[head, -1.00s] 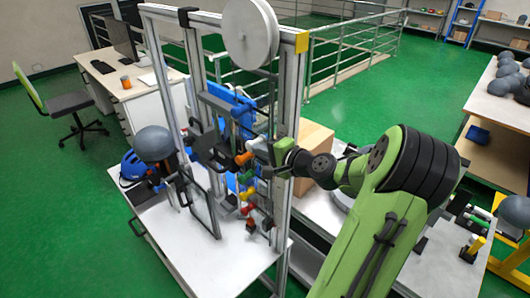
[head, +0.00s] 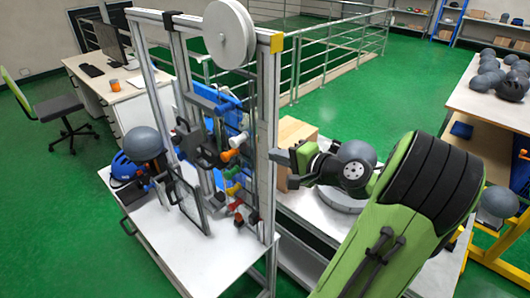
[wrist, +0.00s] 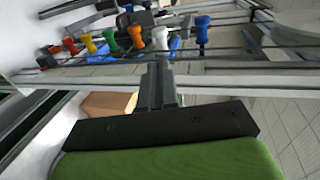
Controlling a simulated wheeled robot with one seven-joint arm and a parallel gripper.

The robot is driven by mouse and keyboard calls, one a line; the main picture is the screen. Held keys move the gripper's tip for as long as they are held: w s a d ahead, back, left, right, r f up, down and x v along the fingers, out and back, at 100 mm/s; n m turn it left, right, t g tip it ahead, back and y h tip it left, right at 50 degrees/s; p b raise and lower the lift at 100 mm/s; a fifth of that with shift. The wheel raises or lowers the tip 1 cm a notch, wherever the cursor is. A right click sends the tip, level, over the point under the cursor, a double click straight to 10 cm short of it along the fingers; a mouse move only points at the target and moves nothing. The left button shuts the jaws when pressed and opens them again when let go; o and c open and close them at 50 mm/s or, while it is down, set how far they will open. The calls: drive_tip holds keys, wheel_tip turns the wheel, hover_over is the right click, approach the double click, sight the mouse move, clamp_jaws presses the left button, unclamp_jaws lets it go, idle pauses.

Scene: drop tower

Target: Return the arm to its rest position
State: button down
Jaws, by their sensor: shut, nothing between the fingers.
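My green arm (head: 400,215) reaches in from the lower right in the head view. My gripper (head: 280,156) is beside the right upright of the drop tower (head: 268,130), and its fingertips look close to that post. In the wrist view my gripper (wrist: 160,75) is shut and empty, pointing towards the tower's row of coloured knobs. An orange knob (wrist: 136,36), a white knob (wrist: 160,38) and a blue knob (wrist: 202,30) show beyond the fingers. In the head view an orange knob (head: 229,155) sits on the tower left of the post. I cannot tell whether the gripper touches the frame.
A grey ball-like headform (head: 144,143) and a blue helmet (head: 124,165) are at the tower's left. A cardboard box (head: 294,140) stands behind my gripper. A round grey plate (head: 345,196) lies below my wrist. Green floor is open behind.

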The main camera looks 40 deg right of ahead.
drive_tip(key=w+a+f+n+g+y, duration=0.15)
drive_tip(key=a+n+g, duration=0.3)
drive_tip(key=a, duration=0.45)
drive_tip(key=w+a+f+n+g, duration=0.1)
drive_tip(key=a+f+n+g, duration=0.3)
drive_tip(key=a, duration=0.6)
drive_tip(key=s+a+r+n+h, duration=0.1)
drive_tip(key=s+a+r+n, duration=0.1)
drive_tip(key=s+a+n, duration=0.2)
drive_tip(key=s+a+r+n+h, duration=0.1)
drive_tip(key=s+a+n, duration=0.3)
drive_tip(key=s, duration=0.7)
drive_tip(key=shift+s+r+n+g+b, duration=0.15)
drive_tip(key=shift+r+n+g+b, duration=0.15)
drive_tip(key=shift+r+n+g, duration=0.2)
